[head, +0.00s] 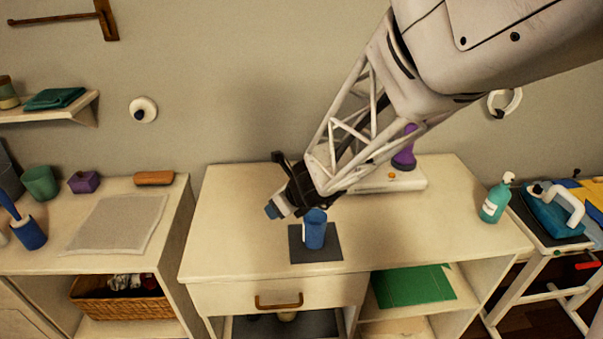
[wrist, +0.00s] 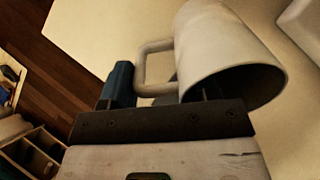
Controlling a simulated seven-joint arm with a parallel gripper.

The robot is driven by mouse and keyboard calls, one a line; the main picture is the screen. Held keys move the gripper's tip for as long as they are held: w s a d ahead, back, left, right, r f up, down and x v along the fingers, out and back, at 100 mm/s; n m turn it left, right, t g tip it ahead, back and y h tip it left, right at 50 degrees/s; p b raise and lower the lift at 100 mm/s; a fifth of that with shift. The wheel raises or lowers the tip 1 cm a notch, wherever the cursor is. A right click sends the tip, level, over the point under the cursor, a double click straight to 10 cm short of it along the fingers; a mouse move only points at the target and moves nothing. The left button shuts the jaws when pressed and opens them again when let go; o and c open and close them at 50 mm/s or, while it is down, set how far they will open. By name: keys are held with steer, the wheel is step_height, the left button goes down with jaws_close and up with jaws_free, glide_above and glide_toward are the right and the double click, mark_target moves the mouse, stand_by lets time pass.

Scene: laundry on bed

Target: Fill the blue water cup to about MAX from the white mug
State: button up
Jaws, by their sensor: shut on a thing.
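The white mug (wrist: 225,60) is in the wrist view at my gripper (wrist: 163,92), tilted, with its mouth toward the lower right and its handle toward the left. My gripper is shut on the mug, with the handle between the fingers. In the head view my gripper (head: 283,191) is above and left of the blue water cup, and I cannot make out the mug there. The blue cup (head: 314,232) stands upright on a dark square mat (head: 327,254). Its water level and MAX mark cannot be read. The mug's contents are hidden, and no stream shows.
The pale cabinet top (head: 225,235) is clear around the mat. A white device (head: 405,181) with a purple object (head: 405,150) stands behind my arm. A teal pump bottle (head: 496,200) is at the right edge. A lower counter with a grey cloth (head: 115,225) is at left.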

steer(key=shift+w+a+f+g+h, duration=0.15)
steer(key=shift+w+f+g+h, duration=0.05)
steer(key=shift+f+g+h, duration=0.1)
steer(key=shift+w+a+f+g+h+b, duration=0.15)
steer(key=shift+w+a+f+g+h, duration=0.1)
steer(key=shift+f, duration=0.2)
steer(key=shift+w+a+f+g+h+b, duration=0.15)
steer(key=shift+w+f+h, duration=0.1)
steer(key=shift+f, duration=0.2)
steer(key=shift+a+f, duration=0.1)
steer(key=shift+w+a+f+g+h+b, duration=0.3)
steer(key=shift+w+a+g+h+b, duration=0.2)
steer(key=shift+g+h, duration=0.25)
steer(key=shift+w+a+f+g+h, duration=0.15)
steer(key=shift+w+a+g+h, duration=0.25)
steer(key=shift+g+h, duration=0.25)
steer(key=shift+w+a+f+g+h, duration=0.15)
steer(key=shift+w+a+g+h, duration=0.2)
steer(key=shift+g+h, duration=0.25)
steer(key=shift+w, duration=0.1)
